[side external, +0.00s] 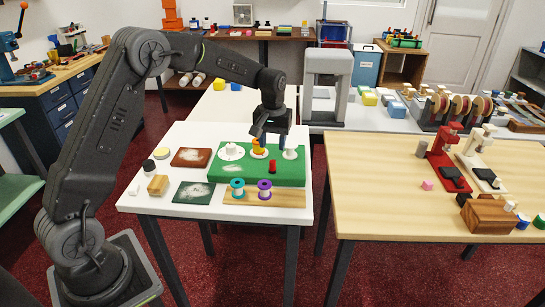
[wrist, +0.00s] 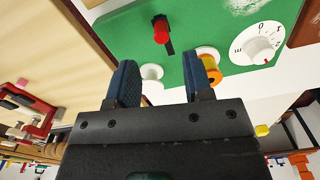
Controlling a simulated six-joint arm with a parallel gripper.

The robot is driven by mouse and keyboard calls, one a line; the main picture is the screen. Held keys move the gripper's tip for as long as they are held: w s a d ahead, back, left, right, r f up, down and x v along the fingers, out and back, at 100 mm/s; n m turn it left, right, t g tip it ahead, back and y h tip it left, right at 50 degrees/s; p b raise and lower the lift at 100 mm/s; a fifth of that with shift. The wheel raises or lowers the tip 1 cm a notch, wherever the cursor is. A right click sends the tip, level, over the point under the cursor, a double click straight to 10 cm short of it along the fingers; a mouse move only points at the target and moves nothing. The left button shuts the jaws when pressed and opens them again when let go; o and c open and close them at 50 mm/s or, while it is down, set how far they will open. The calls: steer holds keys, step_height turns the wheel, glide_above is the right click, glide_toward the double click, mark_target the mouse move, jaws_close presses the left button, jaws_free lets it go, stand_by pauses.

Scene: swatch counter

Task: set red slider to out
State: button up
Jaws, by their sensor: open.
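The red slider (side external: 272,167) stands on the green panel (side external: 225,175) on the white table. In the wrist view, the red slider (wrist: 161,30) sits in a short black slot in the green panel (wrist: 120,30), with part of the slot showing beyond it. No "out" marking is readable. My gripper (side external: 271,143) is above the back part of the panel, behind the slider in the side view. In the wrist view, my gripper (wrist: 158,72) is open, its two dark fingers apart with nothing held. The slider is beyond the fingertips, not between them.
A white marked dial (side external: 231,151), an orange spool-shaped piece (side external: 258,152) and a white knob (side external: 290,153) stand along the panel's back. Teal (side external: 237,188) and purple (side external: 264,189) spools stand on a wooden strip in front. A wooden table (side external: 400,180) is at the right.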

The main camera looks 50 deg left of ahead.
mark_target(272, 163)
step_height(272, 163, up, 6)
steer(key=shift+r, duration=0.15)
stand_by(0.3)
steer(key=s+d+r+m+t, duration=0.1)
steer(key=s+d+r+m, duration=0.1)
steer(key=s+d+r, duration=0.4)
steer(key=s+d+r+m+t, duration=0.15)
steer(key=s+r, duration=0.25)
steer(key=s, duration=0.4)
steer(key=s+d+f+m+t, duration=0.1)
steer(key=s+d+m, duration=0.1)
steer(key=s, duration=0.6)
steer(key=s+d+f+m+t, duration=0.1)
steer(key=s+f+t, duration=0.1)
steer(key=s, duration=0.6)
steer(key=shift+d+m, duration=0.35)
steer(key=shift+d, duration=0.05)
